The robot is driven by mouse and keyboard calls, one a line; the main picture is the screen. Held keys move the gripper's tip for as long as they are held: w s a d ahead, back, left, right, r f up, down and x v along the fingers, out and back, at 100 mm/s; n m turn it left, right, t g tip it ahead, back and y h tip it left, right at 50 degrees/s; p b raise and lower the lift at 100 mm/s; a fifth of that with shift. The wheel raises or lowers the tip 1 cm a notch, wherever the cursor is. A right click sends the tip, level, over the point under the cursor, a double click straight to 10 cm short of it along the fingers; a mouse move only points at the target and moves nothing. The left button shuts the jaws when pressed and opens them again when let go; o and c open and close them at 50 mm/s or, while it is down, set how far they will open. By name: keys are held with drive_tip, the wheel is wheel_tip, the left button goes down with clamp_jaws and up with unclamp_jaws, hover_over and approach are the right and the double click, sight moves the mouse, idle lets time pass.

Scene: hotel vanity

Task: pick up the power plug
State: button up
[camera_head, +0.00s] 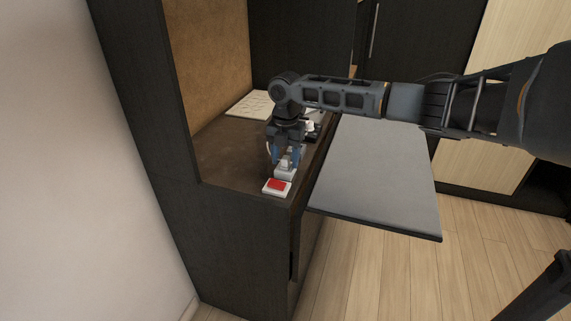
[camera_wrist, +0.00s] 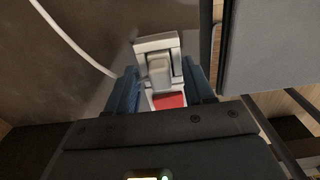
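My gripper (camera_head: 285,160) points down over the brown counter, near its front edge. Its two blue fingers are apart, one on each side of a white and grey block-shaped piece (camera_head: 284,173), which looks like the power plug. In the wrist view this piece (camera_wrist: 158,62) lies between the fingertips (camera_wrist: 160,78), with narrow gaps at its sides; no firm contact shows. A white cord (camera_wrist: 75,42) runs across the counter towards the left finger. Its end is hidden there.
A white box with a red top (camera_head: 277,186) sits at the counter's near corner, close to the piece. A flat pale panel (camera_head: 253,104) lies farther back. A small white item (camera_head: 310,126) is behind my gripper. A grey board (camera_head: 375,175) stands out to the right.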

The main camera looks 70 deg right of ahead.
sight(285, 157)
clamp_jaws()
drive_tip(key=shift+r, duration=0.1)
idle(0.3)
drive_tip(key=shift+r, duration=0.5)
wheel_tip(285, 157, up, 2)
drive_tip(key=shift+r+b, duration=0.25)
drive_tip(key=shift+b, duration=0.3)
drive_tip(key=s+d+r+p, duration=0.1)
drive_tip(key=s+d+r, duration=0.6)
drive_tip(key=r, duration=0.4)
drive_tip(key=shift+s+d+r, duration=0.2)
drive_tip(key=shift+s+d, duration=0.2)
drive_tip(key=shift+s, duration=0.4)
